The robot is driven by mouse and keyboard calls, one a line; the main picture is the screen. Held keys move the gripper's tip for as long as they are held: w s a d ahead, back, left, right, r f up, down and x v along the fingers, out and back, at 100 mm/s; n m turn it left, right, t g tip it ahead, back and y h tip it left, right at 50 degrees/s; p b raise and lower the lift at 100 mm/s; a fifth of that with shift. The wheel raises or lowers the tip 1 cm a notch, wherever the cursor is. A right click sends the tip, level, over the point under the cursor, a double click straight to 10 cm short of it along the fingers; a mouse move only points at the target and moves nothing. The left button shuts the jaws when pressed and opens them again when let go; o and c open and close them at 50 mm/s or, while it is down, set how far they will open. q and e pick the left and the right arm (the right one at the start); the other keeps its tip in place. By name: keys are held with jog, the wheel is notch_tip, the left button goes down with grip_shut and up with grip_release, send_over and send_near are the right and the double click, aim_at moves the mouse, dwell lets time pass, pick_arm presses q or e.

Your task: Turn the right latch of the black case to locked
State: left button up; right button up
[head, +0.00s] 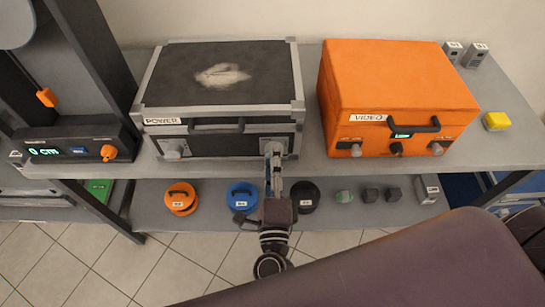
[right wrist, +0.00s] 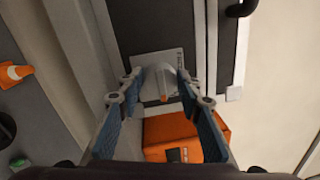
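The black case (head: 180,85), labelled POWER, stands shut on the grey shelf, with grey edge trim and a front handle. Its left latch (head: 173,150) is a grey knob at the front left. The right latch, at the front right, is mostly hidden behind my right gripper (head: 273,155) in the head view. In the right wrist view the right latch (right wrist: 158,80) is a pale knob with an orange mark on a light plate. My right gripper (right wrist: 160,88) is open, one finger on each side of the knob; contact cannot be told. My left gripper is not in view.
An orange VIDEO case (head: 398,80) with similar knobs stands close to the right. A device with a lit display (head: 75,148) is at the left. The lower shelf holds orange (head: 181,197), blue (head: 242,195) and black (head: 305,196) round items.

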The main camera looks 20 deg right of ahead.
jog(key=o, duration=0.4)
jog(key=v, duration=1.2)
jog(key=shift+f, duration=0.15)
